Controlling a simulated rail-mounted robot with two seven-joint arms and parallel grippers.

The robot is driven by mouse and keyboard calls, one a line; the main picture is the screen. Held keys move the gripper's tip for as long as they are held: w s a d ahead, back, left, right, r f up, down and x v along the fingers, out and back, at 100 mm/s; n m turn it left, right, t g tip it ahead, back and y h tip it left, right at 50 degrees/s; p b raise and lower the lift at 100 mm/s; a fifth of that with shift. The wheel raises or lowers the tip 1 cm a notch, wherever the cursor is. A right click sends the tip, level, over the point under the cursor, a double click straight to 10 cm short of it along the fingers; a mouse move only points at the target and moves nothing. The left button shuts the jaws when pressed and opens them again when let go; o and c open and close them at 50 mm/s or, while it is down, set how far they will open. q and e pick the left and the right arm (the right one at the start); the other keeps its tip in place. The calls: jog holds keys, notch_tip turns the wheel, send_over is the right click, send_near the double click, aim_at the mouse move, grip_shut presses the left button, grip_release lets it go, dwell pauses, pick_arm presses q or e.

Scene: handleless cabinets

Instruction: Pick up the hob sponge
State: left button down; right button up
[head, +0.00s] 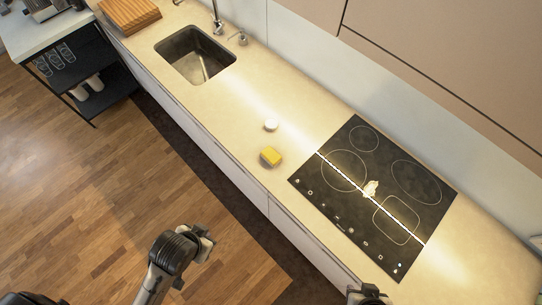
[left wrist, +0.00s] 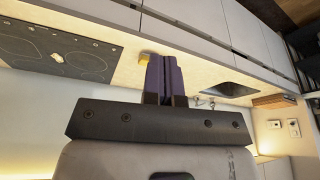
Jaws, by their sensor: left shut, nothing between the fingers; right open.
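The hob sponge (head: 271,156) is a small yellow block with a greyish side, lying on the pale worktop near its front edge, left of the black hob (head: 345,235). In the left wrist view, the yellow sponge (left wrist: 144,58) shows just beside my left fingertips, partly hidden behind them. My left gripper (left wrist: 166,55) is shut, with its dark purple fingers together and nothing between them. It is apart from the sponge, in front of the counter. My right gripper (head: 368,293) is at the bottom edge of the head view, partly cut off, open and below the hob's front edge.
Wall cabinets (head: 455,60) overhang the back. The worktop between sink and sponge is clear.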

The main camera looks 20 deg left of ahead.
pick_arm(q)
jog(key=c, duration=1.8)
grip_release()
jog(key=o, duration=1)
jog(key=shift+d, duration=0.2)
jog(key=o, duration=0.8)
jog(key=shift+a, duration=0.2)
